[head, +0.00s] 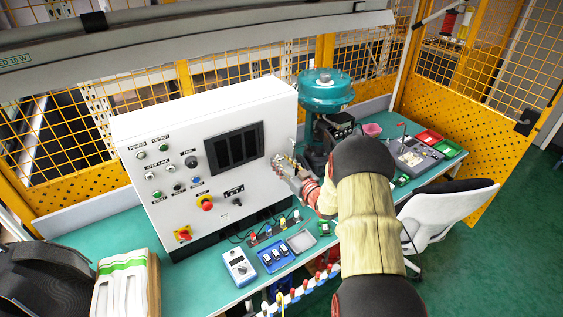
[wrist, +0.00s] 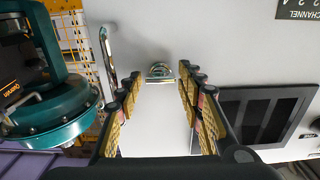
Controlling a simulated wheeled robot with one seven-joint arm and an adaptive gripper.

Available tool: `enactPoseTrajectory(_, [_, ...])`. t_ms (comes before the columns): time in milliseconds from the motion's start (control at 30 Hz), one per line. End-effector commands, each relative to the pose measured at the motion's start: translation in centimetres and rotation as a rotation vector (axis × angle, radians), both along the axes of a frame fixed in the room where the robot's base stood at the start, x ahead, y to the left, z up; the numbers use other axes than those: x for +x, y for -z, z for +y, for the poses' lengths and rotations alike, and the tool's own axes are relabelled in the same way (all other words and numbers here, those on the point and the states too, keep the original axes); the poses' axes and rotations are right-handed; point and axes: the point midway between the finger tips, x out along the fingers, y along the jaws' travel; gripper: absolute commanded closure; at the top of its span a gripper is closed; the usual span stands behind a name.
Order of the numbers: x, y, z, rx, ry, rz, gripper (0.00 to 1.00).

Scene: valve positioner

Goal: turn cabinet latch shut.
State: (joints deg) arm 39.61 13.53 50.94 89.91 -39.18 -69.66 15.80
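The white cabinet (head: 150,125) stands on the green bench; its face also fills the middle of the wrist view (wrist: 225,50). A small chrome fitting, which looks like the latch (wrist: 160,72), sits on this face in the wrist view, between and beyond my fingertips. A bent chrome bar (wrist: 108,55) is beside it to the left. My gripper (wrist: 158,90) is open, with its padded fingers spread on either side and nothing held. In the head view my gripper (head: 287,167) is at the cabinet's right side and largely covers the latch. Contact with the latch cannot be told.
A dark louvred panel (wrist: 265,115) is close to my right finger in the wrist view. The teal valve actuator (head: 325,92) stands right of the cabinet. Small devices (head: 275,253) and trays (head: 430,138) lie on the bench. A white chair (head: 445,215) stands in front, at right.

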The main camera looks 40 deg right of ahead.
Motion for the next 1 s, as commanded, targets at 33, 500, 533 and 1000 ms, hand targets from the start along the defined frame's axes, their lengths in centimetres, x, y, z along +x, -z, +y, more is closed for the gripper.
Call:
enactPoseTrajectory(33, [0.34, 0.04, 0.03, 0.001, -0.001, 0.001, 0.62])
enactPoseTrajectory(500, [0.67, 0.06, -0.01, 0.001, 0.000, 0.001, 0.70])
enactPoseTrajectory(533, [0.67, 0.06, -0.01, 0.001, 0.000, 0.001, 0.72])
enactPoseTrajectory(1000, [0.66, 0.05, -0.01, 0.000, 0.000, 0.001, 0.95])
